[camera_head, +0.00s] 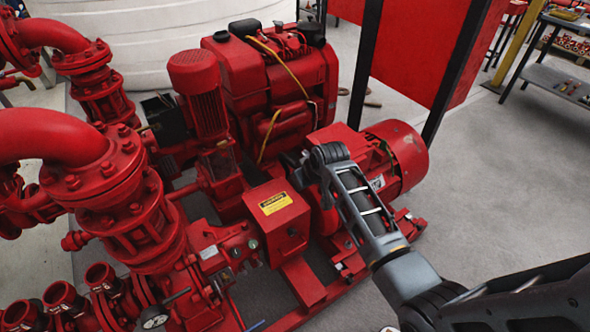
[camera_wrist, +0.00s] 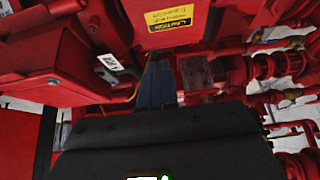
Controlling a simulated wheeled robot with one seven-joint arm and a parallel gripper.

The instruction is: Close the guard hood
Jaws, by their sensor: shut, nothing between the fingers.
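The guard hood looks to be the red box (camera_head: 277,222) with a yellow caution label, between the pump and the red motor. In the head view its label faces up toward the camera. I cannot tell how far it is open. In the wrist view the hood (camera_wrist: 205,27) is at the top, with its label upside down. My gripper (camera_wrist: 158,66) shows there with its dark fingers together and empty, their tips just below the hood's edge in the picture. I cannot tell whether they touch it. In the head view my arm reaches beside the hood and the gripper's fingers cannot be made out.
The red motor (camera_head: 398,158) sits right of the hood, close to my arm. A red engine (camera_head: 270,85) stands behind. Large red pipes (camera_head: 120,200) fill the left. A red panel (camera_head: 425,45) on black posts stands at the back. The floor at right is clear.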

